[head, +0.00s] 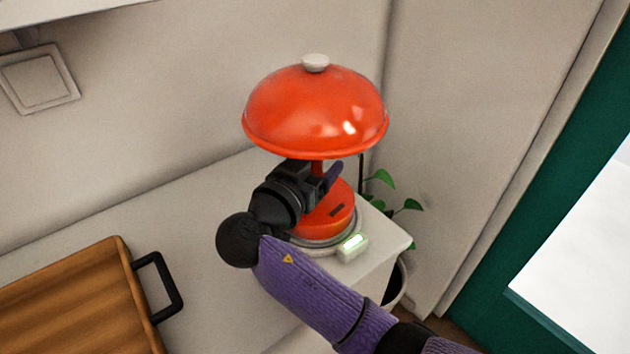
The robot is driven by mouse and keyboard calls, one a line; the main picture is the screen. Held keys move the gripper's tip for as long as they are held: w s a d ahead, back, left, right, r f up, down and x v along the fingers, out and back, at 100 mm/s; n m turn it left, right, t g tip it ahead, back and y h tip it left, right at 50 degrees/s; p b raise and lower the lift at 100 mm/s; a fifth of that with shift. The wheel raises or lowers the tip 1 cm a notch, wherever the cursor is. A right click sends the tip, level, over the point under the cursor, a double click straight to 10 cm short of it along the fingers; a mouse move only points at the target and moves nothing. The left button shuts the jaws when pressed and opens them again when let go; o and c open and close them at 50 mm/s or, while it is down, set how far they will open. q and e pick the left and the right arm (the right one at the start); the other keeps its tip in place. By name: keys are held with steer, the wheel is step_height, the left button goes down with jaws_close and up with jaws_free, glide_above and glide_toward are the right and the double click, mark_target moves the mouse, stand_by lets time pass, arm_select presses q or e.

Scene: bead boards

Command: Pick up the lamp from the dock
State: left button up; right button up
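The lamp (315,112) has a glossy orange-red dome shade with a pale knob on top, a thin red stem and a round red base. It stands upright at the right end of the white counter. Its base is on or just over the dock (325,246), a pale round plate with a small green-lit block at its front. My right gripper (326,177) is at the stem, under the shade and above the base. The gripper body hides most of the stem, so whether its fingers are closed on it does not show. My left gripper is out of view.
A wooden tray (122,268) with a black handle lies on the white counter (180,218) at the lower left. A leafy plant (383,180) in a dark pot stands behind the counter's right end. Walls are close behind. The counter between tray and lamp is clear.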

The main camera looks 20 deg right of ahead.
jaws_close()
stand_by(1.4)
